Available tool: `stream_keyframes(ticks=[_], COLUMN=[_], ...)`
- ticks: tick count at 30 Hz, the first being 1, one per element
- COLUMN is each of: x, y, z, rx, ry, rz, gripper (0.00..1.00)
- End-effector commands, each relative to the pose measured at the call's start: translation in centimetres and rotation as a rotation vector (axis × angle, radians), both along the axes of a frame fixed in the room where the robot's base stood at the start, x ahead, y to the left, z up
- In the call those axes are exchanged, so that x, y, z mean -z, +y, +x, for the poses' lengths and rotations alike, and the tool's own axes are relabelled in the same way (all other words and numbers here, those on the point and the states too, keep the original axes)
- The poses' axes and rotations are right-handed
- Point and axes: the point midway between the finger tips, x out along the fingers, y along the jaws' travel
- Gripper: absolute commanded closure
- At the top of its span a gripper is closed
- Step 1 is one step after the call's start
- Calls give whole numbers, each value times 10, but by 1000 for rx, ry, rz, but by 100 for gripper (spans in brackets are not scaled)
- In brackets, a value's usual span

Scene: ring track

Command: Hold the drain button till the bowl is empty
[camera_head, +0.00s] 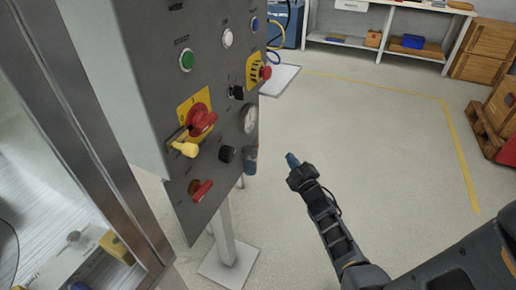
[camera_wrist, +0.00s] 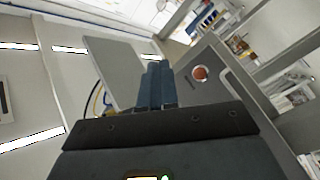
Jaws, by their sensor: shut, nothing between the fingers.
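A grey control panel (camera_head: 215,120) on a post fills the left middle of the head view. It has a green button (camera_head: 187,60), a white button (camera_head: 227,38) and a blue button (camera_head: 255,24); the labels are too small to read, so I cannot tell which is the drain button. My gripper (camera_head: 291,160) is shut and empty, in open air right of the panel, apart from it. Its blue fingers (camera_wrist: 155,80) lie together in the wrist view. A round red button (camera_wrist: 200,73) on a grey face shows right of the fingertips there. I cannot make out the bowl.
The panel also carries a red rotary handle (camera_head: 202,120), a yellow lever (camera_head: 185,149), a red lever (camera_head: 202,190), a red mushroom button (camera_head: 265,72) and a gauge (camera_head: 250,119). Crates (camera_head: 485,48) stand back right. The floor (camera_head: 390,140) right of the panel is clear.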

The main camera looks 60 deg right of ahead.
Motion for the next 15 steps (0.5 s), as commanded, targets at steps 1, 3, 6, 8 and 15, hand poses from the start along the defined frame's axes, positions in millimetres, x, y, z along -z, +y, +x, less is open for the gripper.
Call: stream_keyframes(ticks=[1,3,6,8,15], x=[0,0,0,1,3], y=[0,0,0,1,3], z=[0,0,2,4,29], rx=[0,0,-1,-2,-2], ry=[0,-1,0,-1,-3], rz=[0,1,0,-1,-1], gripper=[100,100,100,100,100])
